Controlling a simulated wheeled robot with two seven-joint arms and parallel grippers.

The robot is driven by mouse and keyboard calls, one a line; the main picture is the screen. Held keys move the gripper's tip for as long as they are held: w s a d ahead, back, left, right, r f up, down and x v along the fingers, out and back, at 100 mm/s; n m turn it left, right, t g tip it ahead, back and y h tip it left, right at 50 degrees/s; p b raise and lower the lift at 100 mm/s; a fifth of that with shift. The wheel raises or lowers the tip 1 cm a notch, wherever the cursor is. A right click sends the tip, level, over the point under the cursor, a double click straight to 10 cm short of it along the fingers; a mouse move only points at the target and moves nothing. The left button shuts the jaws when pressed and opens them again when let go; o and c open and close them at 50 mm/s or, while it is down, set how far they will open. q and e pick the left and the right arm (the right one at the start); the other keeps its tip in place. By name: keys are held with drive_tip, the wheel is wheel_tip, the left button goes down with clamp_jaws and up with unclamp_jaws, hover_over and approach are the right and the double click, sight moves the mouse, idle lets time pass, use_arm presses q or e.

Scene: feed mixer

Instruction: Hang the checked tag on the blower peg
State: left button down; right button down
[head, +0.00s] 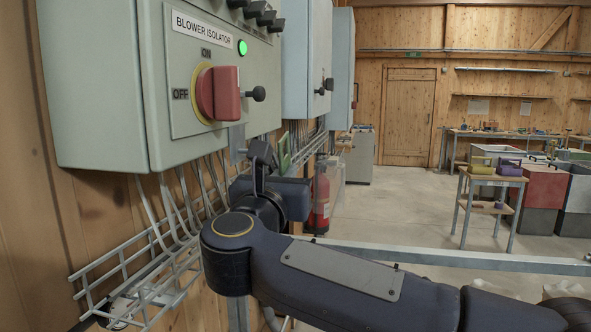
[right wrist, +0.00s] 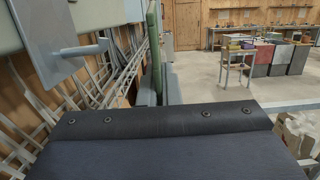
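My right gripper (head: 262,158) is below and beyond the blower isolator box (head: 100,90). It is shut on a thin green tag (head: 285,152), held upright. In the right wrist view the tag (right wrist: 155,45) shows nearly edge-on between the fingers, so its checked pattern cannot be made out. Left of it in that view, a grey plate (right wrist: 42,40) with a short rod (right wrist: 82,49) sticking out sits by the box's lower edge, apart from the tag. The plate (head: 237,141) is partly hidden behind my gripper in the head view. My left gripper is not in view.
The box front carries a red switch (head: 218,93) and a dark knob (head: 258,93). A wire cable tray (head: 140,285) and conduits run along the wall below. A red extinguisher (head: 321,200) and a rail (head: 450,259) lie beyond my arm. Right of the tag is open.

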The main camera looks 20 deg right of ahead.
drive_tip(key=w+a, duration=0.1)
drive_tip(key=a, duration=0.1)
drive_tip(key=w+a+f, duration=0.1)
drive_tip(key=w+a, duration=0.1)
drive_tip(key=shift+a+f+p, duration=0.15)
drive_tip(key=shift+a+p, duration=0.05)
drive_tip(key=shift+p, duration=0.2)
idle(0.4)
idle(0.5)
drive_tip(key=c, duration=1.6)
unclamp_jaws()
drive_tip(key=shift+o, duration=0.2)
